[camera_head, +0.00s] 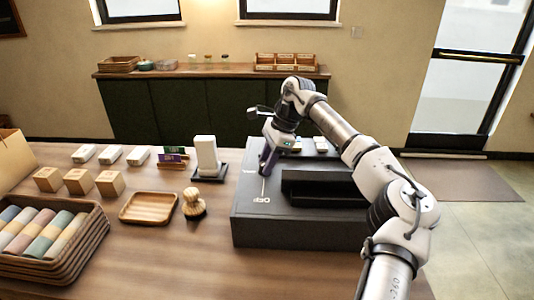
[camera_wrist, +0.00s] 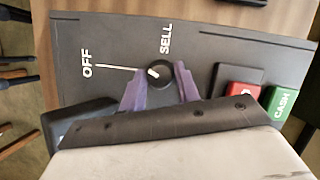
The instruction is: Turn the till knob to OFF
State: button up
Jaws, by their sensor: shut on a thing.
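The till (camera_head: 262,232) is a dark box on the wooden counter, and its top panel fills much of the wrist view (camera_wrist: 210,50). The till knob (camera_wrist: 157,72) is round and black with a short white pointer mark. White OFF lettering (camera_wrist: 87,66) is left of it, with a thin white line running towards the knob. SELL lettering (camera_wrist: 166,38) stands above it. My gripper (camera_wrist: 160,84) has its purple fingers on either side of the knob, shut on it. In the head view my gripper (camera_head: 267,163) points down at the till and hides the knob.
A red button (camera_wrist: 240,90) and a green CASH button (camera_wrist: 281,103) are right of the knob. A card stand (camera_head: 207,160), brush (camera_head: 193,205), wooden tray (camera_head: 149,208) and basket of rolled cloths (camera_head: 50,245) are left of the till.

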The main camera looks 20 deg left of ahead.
jog(key=n+p, duration=0.1)
jog(key=n, duration=0.1)
jog(key=n+g+h+p, duration=0.1)
jog(key=n, duration=0.2)
jog(key=shift+w+a+h, duration=0.1)
jog(key=shift+h, duration=0.2)
jog(key=shift+p, duration=0.3)
jog(key=o, duration=1)
